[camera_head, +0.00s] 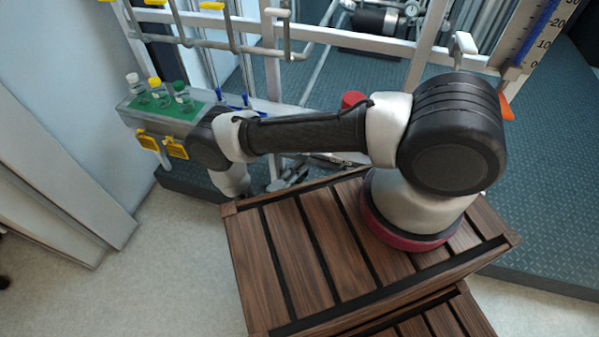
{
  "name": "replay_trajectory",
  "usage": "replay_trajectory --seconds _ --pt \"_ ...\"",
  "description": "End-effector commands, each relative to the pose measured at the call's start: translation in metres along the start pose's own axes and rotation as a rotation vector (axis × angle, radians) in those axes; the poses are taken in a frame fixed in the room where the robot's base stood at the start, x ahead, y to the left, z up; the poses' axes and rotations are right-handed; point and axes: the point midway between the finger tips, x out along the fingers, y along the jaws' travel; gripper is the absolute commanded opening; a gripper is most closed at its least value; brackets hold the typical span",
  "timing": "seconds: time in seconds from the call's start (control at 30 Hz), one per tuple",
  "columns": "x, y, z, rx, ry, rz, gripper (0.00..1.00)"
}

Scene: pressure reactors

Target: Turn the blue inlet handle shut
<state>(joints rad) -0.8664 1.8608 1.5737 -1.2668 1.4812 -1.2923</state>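Two small blue handle-like parts (246,99) stand side by side on the reactor frame, just right of the green-topped box and above my arm. I cannot tell which is the inlet handle, or whether either is open or shut. My arm reaches left from its base on the wooden platform, and its wrist bends down beyond the platform's back left corner. Some grey and black parts (290,176) low behind the platform's back edge may be my gripper. They are small and partly hidden by the platform. I see no contact with the blue parts.
A grey box with a green top (165,112) carries several capped bottles, with yellow handles (176,149) on its front. Metal pipes with yellow levers (231,41) run above. A red knob (353,99) and an orange lever (507,107) show behind my arm.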

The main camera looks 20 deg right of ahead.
Motion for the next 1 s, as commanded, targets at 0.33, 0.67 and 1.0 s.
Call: replay_trajectory --seconds 0.33,0.67,1.0 --pt "0.0042 -0.0001 0.0 0.001 0.0 0.0 0.28" --pt "0.004 0.0 0.0 0.001 0.0 0.001 0.0" --pt "0.0039 -0.0004 0.0003 0.072 0.0 0.031 0.0"
